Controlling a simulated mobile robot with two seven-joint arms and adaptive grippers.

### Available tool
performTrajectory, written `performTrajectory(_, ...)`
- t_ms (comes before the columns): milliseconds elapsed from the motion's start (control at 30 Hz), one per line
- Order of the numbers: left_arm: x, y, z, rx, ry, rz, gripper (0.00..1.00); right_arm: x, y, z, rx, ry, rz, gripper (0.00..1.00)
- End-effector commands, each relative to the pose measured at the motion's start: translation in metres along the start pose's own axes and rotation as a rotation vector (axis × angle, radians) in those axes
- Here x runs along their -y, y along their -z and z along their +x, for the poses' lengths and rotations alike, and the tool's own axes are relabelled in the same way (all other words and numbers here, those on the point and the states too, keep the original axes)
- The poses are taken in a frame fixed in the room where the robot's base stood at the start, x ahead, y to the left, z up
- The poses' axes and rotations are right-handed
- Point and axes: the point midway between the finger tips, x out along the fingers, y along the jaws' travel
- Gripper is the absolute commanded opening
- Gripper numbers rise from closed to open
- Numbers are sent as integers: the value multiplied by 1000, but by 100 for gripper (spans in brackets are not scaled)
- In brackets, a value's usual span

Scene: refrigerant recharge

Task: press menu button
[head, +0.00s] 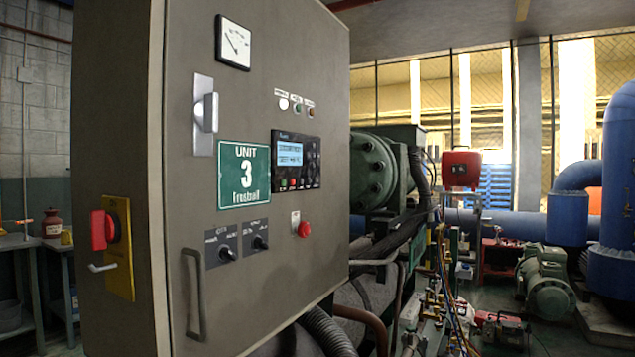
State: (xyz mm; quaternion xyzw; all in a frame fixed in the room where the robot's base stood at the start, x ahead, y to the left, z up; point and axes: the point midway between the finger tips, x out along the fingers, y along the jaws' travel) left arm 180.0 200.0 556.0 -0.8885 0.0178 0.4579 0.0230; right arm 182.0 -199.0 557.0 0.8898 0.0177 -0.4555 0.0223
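A grey control cabinet (240,285) fills the left and middle of the head view. On its door is a dark controller panel (297,161) with a lit blue-white display (290,153). Small buttons (300,183) sit below and beside the display; their labels are too small to read, so I cannot tell which one is the menu button. A green sign (244,175) reading "UNIT 3" is just left of the panel. Neither of my grippers shows in this view.
The door carries a grey handle (193,295), two rotary switches (237,243) and a red knob (304,229). A red-and-yellow switch (112,228) is on the cabinet's side. Pipes, hoses and a green pump (545,283) stand at right. A workbench is at far left.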

Motion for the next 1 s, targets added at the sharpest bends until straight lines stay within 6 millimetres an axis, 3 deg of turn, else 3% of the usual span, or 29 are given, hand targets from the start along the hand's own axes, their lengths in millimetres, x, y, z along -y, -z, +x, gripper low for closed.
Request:
performTrajectory(167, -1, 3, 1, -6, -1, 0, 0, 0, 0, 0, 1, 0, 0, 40)
performTrajectory(1000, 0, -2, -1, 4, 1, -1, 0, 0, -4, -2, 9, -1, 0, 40)
